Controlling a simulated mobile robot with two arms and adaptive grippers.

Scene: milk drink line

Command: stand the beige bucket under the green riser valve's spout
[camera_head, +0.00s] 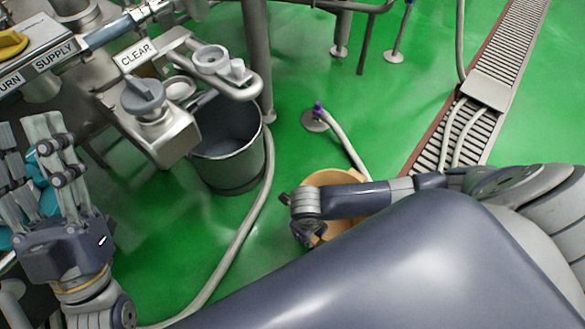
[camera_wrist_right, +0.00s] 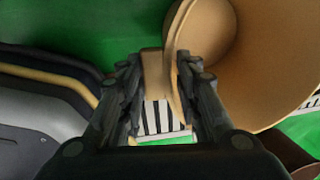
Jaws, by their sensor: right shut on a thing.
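The beige bucket (camera_head: 335,178) shows in the head view at the middle, partly hidden by my right arm. In the right wrist view the bucket (camera_wrist_right: 285,70) fills the upper right, its open mouth showing. My right gripper (camera_head: 308,222) is shut on its beige edge, which runs between the fingers in the wrist view (camera_wrist_right: 158,75). I cannot tell whether the bucket touches the floor. My left gripper (camera_head: 45,140) is at the far left, its fingers apart and nothing visible held. I cannot make out a green riser valve or its spout.
A grey metal bucket (camera_head: 230,150) stands below the valve labelled CLEAR (camera_head: 143,95). A pale hose (camera_head: 240,235) curves over the green floor beside it. A purple-ended hose (camera_head: 340,135) lies behind the beige bucket. A drain grate (camera_head: 510,50) runs at right. Teal parts lie behind my left gripper.

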